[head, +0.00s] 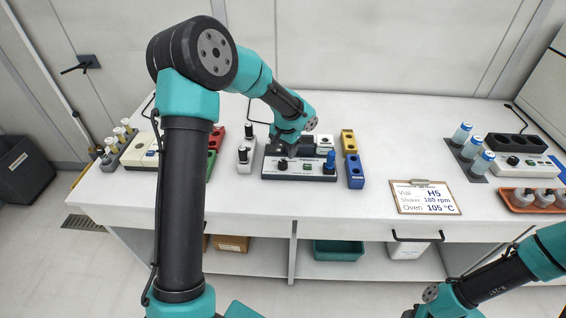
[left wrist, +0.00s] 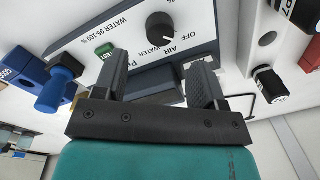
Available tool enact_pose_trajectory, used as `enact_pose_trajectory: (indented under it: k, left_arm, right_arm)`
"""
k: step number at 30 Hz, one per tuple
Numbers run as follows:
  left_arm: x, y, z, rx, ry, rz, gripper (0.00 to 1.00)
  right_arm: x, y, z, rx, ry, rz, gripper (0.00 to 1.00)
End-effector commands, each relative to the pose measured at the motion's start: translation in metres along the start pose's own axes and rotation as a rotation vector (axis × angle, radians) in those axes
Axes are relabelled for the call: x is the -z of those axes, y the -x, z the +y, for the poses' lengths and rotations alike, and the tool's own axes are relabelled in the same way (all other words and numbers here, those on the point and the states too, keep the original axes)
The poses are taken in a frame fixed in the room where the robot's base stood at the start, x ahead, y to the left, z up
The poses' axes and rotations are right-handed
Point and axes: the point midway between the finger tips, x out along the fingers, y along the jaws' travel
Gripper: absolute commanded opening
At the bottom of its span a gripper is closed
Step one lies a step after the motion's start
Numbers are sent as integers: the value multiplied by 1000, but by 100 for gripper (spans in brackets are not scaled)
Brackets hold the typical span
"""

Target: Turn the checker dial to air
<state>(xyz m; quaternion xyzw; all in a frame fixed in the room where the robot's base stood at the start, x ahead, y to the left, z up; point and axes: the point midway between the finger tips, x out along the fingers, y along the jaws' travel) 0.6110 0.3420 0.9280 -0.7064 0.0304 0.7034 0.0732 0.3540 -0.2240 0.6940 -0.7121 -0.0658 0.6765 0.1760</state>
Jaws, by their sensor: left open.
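The checker (head: 300,177) is a black and white box on the bench, with its labelled front panel (left wrist: 205,30) in the left wrist view. Its round black dial (left wrist: 160,27) also shows in the head view (head: 283,164). Labels OFF, AIR and WATER lie around the dial; its small white mark faces the OFF and AIR side, but I cannot tell which exactly. My left gripper (left wrist: 158,75) is open and empty above the checker. The dial lies beyond the gap between its fingers, apart from them. My right gripper is out of view.
A green button (left wrist: 103,39) and a blue-topped plug (left wrist: 55,88) are beside the dial. Black-capped bottles (head: 246,150) stand left of the checker. Yellow and blue blocks (head: 355,172) stand right. A clipboard (head: 424,198) lies farther right, with clear bench between.

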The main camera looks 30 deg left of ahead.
Motion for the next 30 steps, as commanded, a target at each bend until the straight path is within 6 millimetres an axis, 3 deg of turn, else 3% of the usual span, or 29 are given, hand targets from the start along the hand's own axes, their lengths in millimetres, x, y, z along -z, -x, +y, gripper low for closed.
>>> enact_pose_trajectory:
  k: [6,12,24,30]
  left_arm:
    - [-1,-39,0,-1,0,-4,64]
    - [0,-63,0,0,0,-1,64]
    - [0,-70,0,-1,0,0,64]
    - [0,-70,0,0,0,0,46]
  right_arm:
    - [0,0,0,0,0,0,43]
    - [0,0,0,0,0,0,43]
    - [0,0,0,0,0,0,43]
    - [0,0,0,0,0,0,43]
